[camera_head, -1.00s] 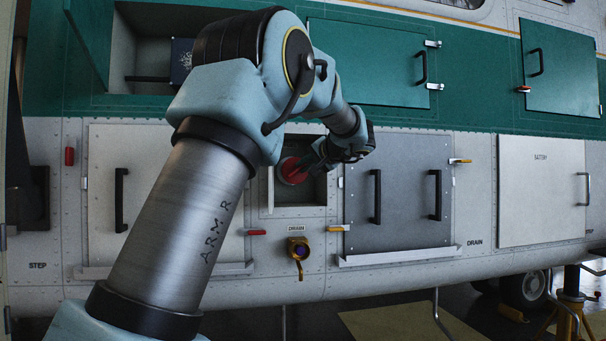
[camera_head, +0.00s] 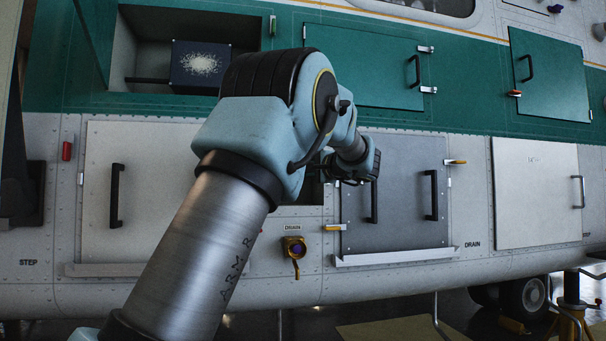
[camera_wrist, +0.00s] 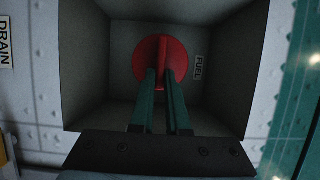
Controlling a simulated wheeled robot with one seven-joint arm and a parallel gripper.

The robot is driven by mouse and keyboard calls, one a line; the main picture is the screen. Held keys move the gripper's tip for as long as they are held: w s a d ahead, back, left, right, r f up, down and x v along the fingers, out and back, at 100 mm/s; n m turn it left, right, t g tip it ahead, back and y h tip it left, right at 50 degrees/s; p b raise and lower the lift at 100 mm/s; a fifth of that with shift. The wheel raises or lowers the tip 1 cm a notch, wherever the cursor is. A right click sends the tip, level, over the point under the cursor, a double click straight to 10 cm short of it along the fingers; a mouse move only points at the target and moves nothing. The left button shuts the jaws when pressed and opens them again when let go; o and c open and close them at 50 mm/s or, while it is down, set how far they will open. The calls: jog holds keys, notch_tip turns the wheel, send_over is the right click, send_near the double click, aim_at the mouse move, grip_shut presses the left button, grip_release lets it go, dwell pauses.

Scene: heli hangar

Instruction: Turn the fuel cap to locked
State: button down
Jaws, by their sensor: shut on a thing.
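The red fuel cap (camera_wrist: 148,58) sits at the back of a square recess in the wrist view, with a raised grip bar across its face. A FUEL label (camera_wrist: 198,68) is to its right on the recess's back wall. My gripper (camera_wrist: 163,78) reaches into the recess, its two green fingers shut on the cap's bar, one on each side. The bar runs nearly upright in the wrist view. In the head view my arm hides the cap and most of the recess (camera_head: 312,190).
A drain valve (camera_head: 294,247) with a yellow handle is just below the recess. A grey two-handled door (camera_head: 400,210) is to the right. Above left, an open bay (camera_head: 140,50) holds a dark box (camera_head: 200,66).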

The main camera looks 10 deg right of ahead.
dwell(0.4)
jog(key=c, duration=0.9)
grip_release()
jog(key=v, duration=1)
jog(key=shift+s+d, duration=0.15)
jog(key=shift+s, duration=0.25)
jog(key=shift+f, duration=0.1)
